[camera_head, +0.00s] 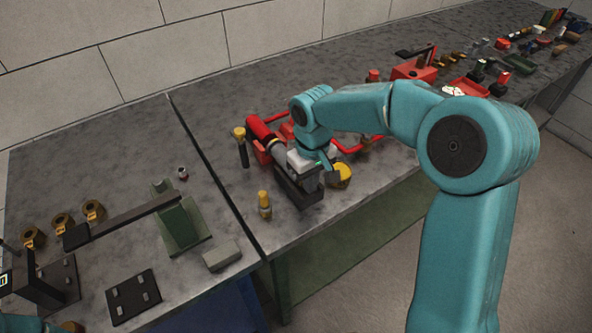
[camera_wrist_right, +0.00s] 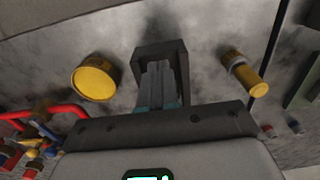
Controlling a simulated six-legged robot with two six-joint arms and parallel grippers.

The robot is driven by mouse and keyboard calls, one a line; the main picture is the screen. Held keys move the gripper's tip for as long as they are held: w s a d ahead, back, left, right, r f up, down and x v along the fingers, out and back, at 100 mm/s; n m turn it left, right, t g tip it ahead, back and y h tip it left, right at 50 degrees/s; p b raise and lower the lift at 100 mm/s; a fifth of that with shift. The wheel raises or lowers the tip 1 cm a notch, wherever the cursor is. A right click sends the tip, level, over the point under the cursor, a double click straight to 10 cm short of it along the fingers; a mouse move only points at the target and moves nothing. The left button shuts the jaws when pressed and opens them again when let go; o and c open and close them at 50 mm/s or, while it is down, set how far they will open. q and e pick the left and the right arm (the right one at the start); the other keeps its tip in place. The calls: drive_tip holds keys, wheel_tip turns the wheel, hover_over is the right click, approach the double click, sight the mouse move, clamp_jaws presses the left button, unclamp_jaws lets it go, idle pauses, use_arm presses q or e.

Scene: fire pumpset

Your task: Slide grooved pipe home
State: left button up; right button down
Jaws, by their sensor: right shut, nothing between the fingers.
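A red pipe (camera_head: 259,129) lies at a slant on the bench in the head view, with a dark grey section at its near end. My right gripper (camera_head: 318,179) is just past that end, over a dark block (camera_head: 297,196). In the right wrist view, my right gripper's fingers (camera_wrist_right: 159,82) are together and empty, in front of the open-sided dark block (camera_wrist_right: 160,51). I cannot tell whether they touch it. The gripper body hides part of the pipe's near end. Part of my left arm shows at the lower left edge; its fingers are unclear.
A yellow-topped round part (camera_head: 340,175) and a brass fitting (camera_head: 264,205) stand on either side of the block. A red bent pipe (camera_head: 358,148) lies behind my right arm. The left bench holds a green stand (camera_head: 183,226) and a black plate (camera_head: 133,296). Bare bench separates several parts.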

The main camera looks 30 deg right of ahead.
drive_tip(key=shift+w+a+p, duration=0.1)
drive_tip(key=shift+w+p, duration=0.45)
drive_tip(key=shift+w, duration=0.3)
idle(0.6)
drive_tip(key=shift+w, duration=0.25)
drive_tip(key=shift+s, duration=0.1)
drive_tip(key=shift+s, duration=0.55)
wheel_tip(320, 180, up, 7)
drive_tip(key=p, duration=0.5)
idle(0.4)
